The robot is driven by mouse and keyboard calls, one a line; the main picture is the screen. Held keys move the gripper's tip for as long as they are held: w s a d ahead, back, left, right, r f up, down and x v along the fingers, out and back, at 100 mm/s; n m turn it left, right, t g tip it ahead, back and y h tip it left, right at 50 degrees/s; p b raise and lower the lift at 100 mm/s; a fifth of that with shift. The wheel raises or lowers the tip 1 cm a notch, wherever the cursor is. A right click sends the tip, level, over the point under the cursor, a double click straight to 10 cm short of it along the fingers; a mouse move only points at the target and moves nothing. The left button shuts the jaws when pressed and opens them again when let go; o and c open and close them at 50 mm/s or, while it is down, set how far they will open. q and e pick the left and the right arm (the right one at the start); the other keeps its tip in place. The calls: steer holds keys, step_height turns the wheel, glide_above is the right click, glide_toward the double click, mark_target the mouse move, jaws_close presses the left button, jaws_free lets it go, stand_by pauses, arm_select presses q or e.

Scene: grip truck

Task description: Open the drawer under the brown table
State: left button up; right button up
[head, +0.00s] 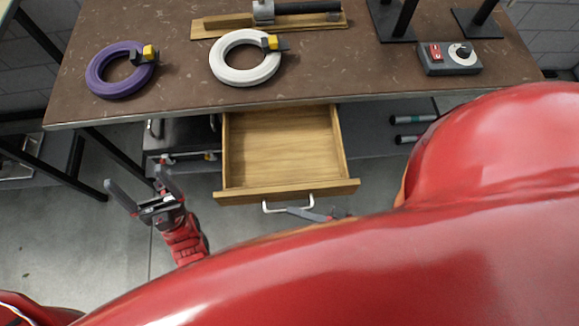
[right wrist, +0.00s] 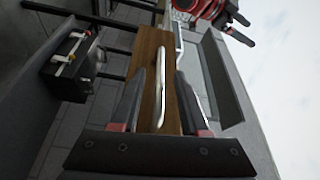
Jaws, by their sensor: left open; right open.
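The wooden drawer (head: 284,190) under the brown table (head: 185,92) stands pulled out, and its empty inside shows from above. Its silver handle (head: 289,207) is on the front panel. In the right wrist view the handle (right wrist: 160,85) lies between the two fingers of my right gripper (right wrist: 158,95), which are apart. In the head view my right gripper (head: 320,214) is at the handle's right end, mostly hidden by my red body. My left gripper (head: 138,182) is open and empty, left of the drawer and apart from it.
On the table are a purple ring (head: 97,85), a white ring (head: 220,68), a wooden-based tool (head: 225,25) and a grey control box (head: 450,65). A black toolbox (right wrist: 72,68) stands beside the drawer in the right wrist view. Floor left of my left gripper is clear.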

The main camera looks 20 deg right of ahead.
steer(key=b+v, duration=0.1)
steer(key=v, duration=1.4)
steer(key=shift+b, duration=0.4)
